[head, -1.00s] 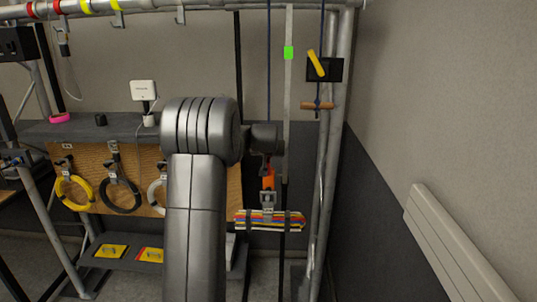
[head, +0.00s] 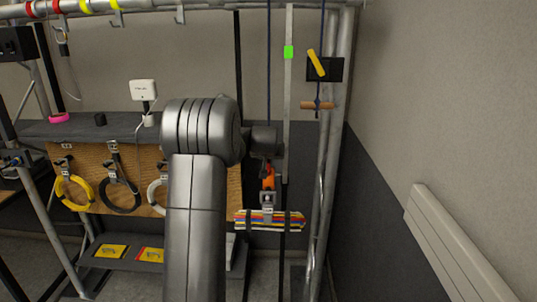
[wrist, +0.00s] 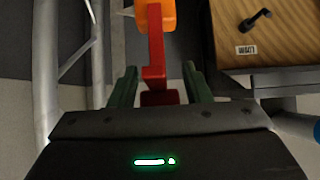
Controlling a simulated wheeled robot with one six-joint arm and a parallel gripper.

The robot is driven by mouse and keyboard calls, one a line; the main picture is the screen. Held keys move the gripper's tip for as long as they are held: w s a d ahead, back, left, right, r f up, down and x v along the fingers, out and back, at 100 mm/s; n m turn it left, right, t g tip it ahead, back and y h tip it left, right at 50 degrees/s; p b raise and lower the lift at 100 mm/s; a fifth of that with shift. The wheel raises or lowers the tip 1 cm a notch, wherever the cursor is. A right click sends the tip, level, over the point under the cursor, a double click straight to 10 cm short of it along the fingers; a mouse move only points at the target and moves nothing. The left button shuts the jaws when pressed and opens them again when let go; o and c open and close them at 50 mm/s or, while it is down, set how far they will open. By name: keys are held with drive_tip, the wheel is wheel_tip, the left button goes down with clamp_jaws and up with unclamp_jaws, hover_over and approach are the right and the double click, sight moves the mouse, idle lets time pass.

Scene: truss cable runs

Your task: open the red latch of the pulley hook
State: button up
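The orange pulley hook (head: 268,184) hangs right of my arm in the head view, above a bundle of coloured cables (head: 278,228). In the wrist view the orange hook body (wrist: 157,17) is at the top, with the red latch (wrist: 153,58) reaching down from it. My gripper (wrist: 160,80) has its two green fingers apart, one on each side of the latch's lower end. Narrow gaps seem to show between latch and fingers. In the head view my arm's dark end is just above the hook, and the fingers are hard to make out.
A wooden board with hung cable coils (head: 120,194) stands left, partly behind my arm. A truss pole (head: 330,180) rises close on the right. A rope with a wooden handle (head: 318,105) hangs nearby. A dark shelf (head: 70,130) lies left.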

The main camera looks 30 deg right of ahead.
drive_tip(key=shift+o, duration=0.3)
drive_tip(key=shift+w+d, duration=0.1)
drive_tip(key=shift+s+r, duration=0.2)
drive_tip(key=shift+r, duration=0.2)
drive_tip(key=b+v, duration=0.2)
drive_tip(key=v, duration=1.1)
drive_tip(key=shift+a+b, duration=0.3)
drive_tip(key=shift+b, duration=0.1)
drive_tip(key=shift+s+r, duration=0.15)
drive_tip(key=shift+c, duration=0.4)
